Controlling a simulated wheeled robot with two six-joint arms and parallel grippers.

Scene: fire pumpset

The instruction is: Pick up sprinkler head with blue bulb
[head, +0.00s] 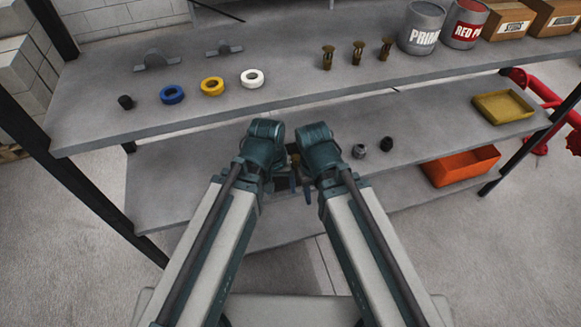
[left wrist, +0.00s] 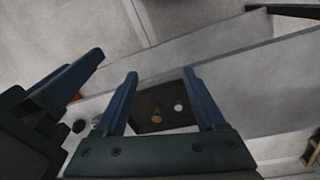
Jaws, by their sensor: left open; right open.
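Three brass sprinkler heads stand upright in a row on the upper shelf, a left one (head: 327,57), a middle one (head: 358,55) and a right one (head: 386,49). Their bulb colours are too small to tell. In the left wrist view a small brass piece (left wrist: 156,117) and a pale piece (left wrist: 178,107) lie on a dark mat or tray (left wrist: 150,101). I cannot tell whether the brass piece has a blue bulb. My left gripper (left wrist: 160,74) is open and empty above the dark surface. My right gripper (head: 308,190) is beside it, mostly hidden by its arm.
The upper shelf (head: 110,78) holds blue (head: 172,94), yellow (head: 212,86) and white (head: 252,78) rings, paint cans (head: 422,27) and boxes.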

